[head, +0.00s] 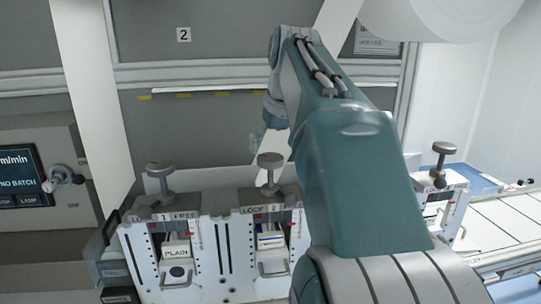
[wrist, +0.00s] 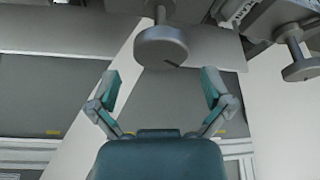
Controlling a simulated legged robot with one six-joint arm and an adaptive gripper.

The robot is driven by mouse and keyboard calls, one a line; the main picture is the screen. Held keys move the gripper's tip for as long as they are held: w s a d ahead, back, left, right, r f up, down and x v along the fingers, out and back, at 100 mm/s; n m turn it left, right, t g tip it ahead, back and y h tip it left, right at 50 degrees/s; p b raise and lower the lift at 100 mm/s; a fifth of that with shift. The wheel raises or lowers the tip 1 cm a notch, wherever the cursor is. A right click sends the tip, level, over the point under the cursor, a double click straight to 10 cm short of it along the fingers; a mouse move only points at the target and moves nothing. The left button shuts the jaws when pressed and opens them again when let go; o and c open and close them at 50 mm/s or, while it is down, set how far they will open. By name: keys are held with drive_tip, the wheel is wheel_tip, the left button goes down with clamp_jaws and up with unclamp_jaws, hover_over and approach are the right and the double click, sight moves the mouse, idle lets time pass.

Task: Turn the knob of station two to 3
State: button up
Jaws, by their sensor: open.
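Station two (head: 268,240) is the middle white unit in the head view, labelled 2 with the word LOCK on its left. Its grey round knob (head: 270,160) stands on a stem above it. In the wrist view this knob (wrist: 162,48) is near the top centre, with a dark mark on its rim. My gripper (wrist: 159,75) is open and empty; its two fingers are spread to either side of the knob's picture position, apart from it. In the head view my gripper (head: 262,139) is small, just above and behind the knob. The scale's numbers are too small to read.
Station one (head: 174,250), labelled FREE, stands to the left with its own knob (head: 160,170); that knob is at the right in the wrist view (wrist: 303,68). A third knob (head: 443,148) stands right of my arm. A screen (head: 18,177) is far left. White web strips pass behind.

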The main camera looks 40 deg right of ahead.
sight(269, 157)
drive_tip(key=shift+x, duration=1.45)
drive_tip(key=c, duration=1)
drive_tip(key=shift+a+m, duration=0.1)
drive_tip(key=shift+m, duration=0.2)
drive_tip(key=m+h, duration=0.1)
drive_tip(key=m, duration=0.1)
drive_tip(key=m+g+h, duration=0.1)
drive_tip(key=m, duration=0.2)
drive_tip(key=shift+w+a+f, duration=0.1)
drive_tip(key=m+g, duration=0.1)
drive_tip(key=m, duration=0.2)
drive_tip(key=m+g+h, duration=0.1)
drive_tip(key=m, duration=0.2)
